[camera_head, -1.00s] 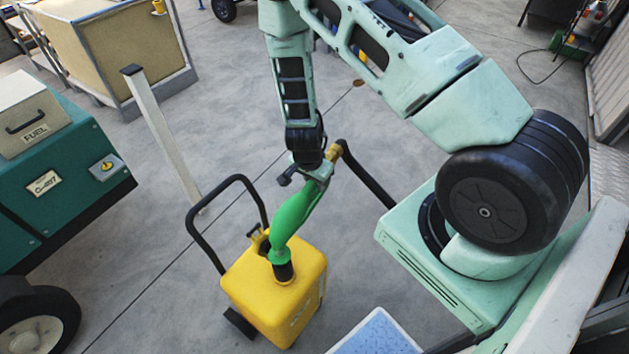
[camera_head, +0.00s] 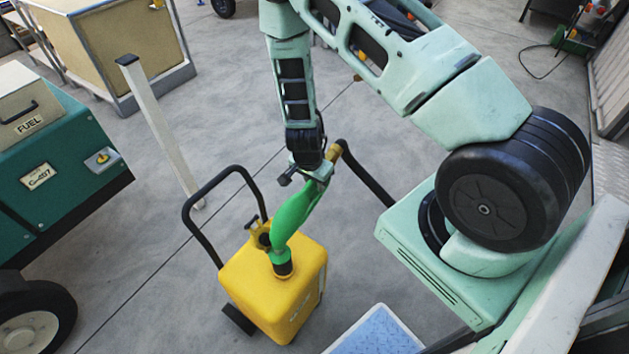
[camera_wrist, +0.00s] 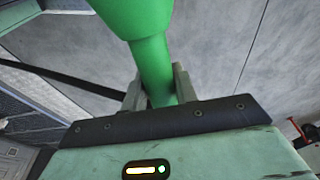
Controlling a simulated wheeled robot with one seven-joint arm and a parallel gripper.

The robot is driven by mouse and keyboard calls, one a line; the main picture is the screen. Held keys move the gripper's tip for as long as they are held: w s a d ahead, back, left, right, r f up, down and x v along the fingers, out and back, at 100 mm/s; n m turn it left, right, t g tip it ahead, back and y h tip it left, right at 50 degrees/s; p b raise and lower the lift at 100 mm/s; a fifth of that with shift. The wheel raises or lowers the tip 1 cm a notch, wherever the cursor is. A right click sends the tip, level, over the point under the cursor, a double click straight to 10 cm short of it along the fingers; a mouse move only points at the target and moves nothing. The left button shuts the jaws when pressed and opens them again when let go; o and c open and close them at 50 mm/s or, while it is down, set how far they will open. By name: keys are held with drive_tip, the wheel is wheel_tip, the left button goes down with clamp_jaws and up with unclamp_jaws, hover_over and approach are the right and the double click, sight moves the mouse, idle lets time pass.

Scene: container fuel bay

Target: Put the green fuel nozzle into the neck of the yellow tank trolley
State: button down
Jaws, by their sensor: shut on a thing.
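The green fuel nozzle (camera_head: 292,215) hangs steeply down from my gripper (camera_head: 318,172), its lower end pointing at the tank. In the wrist view, my gripper (camera_wrist: 158,88) has its two fingers closed around the nozzle's green stem (camera_wrist: 153,62). The yellow tank trolley (camera_head: 262,285) stands upright below, with a black handle at its left. The nozzle's lower green end meets a black collar (camera_head: 282,269) on the tank top, apparently the neck. The spout does not show, so I cannot tell how deep it sits.
A black hose (camera_head: 367,178) runs from the nozzle's brass fitting toward my base. A pale post (camera_head: 160,130) stands left of the trolley. A teal fuel cart (camera_head: 65,190) with a wheel is at far left. A blue-topped platform (camera_head: 375,335) is near the front. Open concrete lies behind.

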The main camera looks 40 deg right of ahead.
drive_tip(key=c, duration=1)
unclamp_jaws()
drive_tip(key=shift+r, duration=0.1)
drive_tip(key=a+r, duration=0.1)
drive_tip(key=r, duration=0.4)
drive_tip(key=a+r+p, duration=0.1)
drive_tip(key=r, duration=0.5)
drive_tip(key=s+a+r+p, duration=0.1)
drive_tip(key=r, duration=0.5)
drive_tip(key=shift+a, duration=0.15)
